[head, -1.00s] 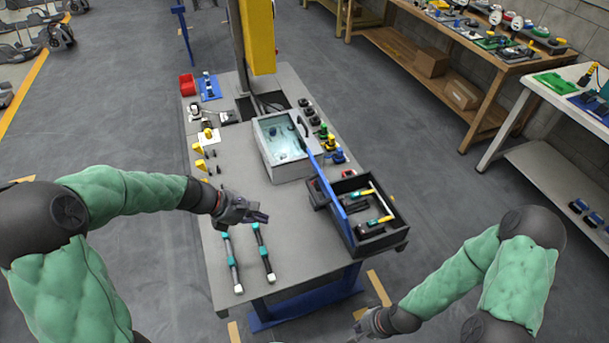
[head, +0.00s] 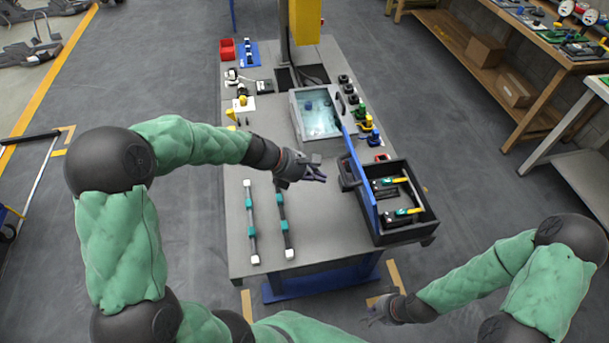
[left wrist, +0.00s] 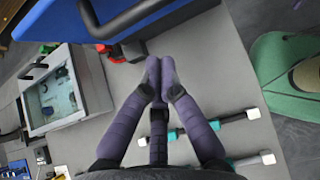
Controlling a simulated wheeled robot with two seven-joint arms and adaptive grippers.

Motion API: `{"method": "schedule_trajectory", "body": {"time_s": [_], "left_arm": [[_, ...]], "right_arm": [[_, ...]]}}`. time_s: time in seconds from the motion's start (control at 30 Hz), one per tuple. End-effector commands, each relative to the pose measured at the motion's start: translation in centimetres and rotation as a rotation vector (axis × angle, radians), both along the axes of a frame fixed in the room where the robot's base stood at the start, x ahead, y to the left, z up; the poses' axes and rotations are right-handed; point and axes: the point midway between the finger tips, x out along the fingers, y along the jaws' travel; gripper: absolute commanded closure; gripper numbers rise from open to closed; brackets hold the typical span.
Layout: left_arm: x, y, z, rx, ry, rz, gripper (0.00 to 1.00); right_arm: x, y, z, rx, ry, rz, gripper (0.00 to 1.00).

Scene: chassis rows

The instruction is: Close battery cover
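The battery cover (head: 360,185) is a blue panel standing raised along the left side of a black open box (head: 408,238) at the table's right.
Two rods with teal joints and white ends (head: 252,222) lie on the table (head: 320,225) at the left front. A glass-topped grey case (head: 317,112) stands behind. A yellow post (head: 305,22) rises at the back. The table between rods and black box is clear.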

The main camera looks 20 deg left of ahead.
Motion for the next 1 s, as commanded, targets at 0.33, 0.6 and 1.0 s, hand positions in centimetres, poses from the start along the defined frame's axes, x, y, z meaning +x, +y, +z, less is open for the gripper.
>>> {"method": "schedule_trajectory", "body": {"time_s": [0.33, 0.6, 1.0], "left_arm": [[1.7, -2.5, 0.4, 0.001, -0.004, 0.000, 1.00], [1.7, -2.5, 0.5, 0.001, -0.003, 0.001, 1.00], [1.9, -2.2, 1.1, 0.020, 0.011, 0.000, 1.00]], "right_arm": [[0.0, 0.0, -0.7, 0.000, -0.001, 0.000, 1.00], [0.0, 0.0, -0.7, 0.000, -0.001, 0.000, 1.00], [0.0, 0.0, 1.1, 0.000, -0.001, 0.000, 1.00]]}}
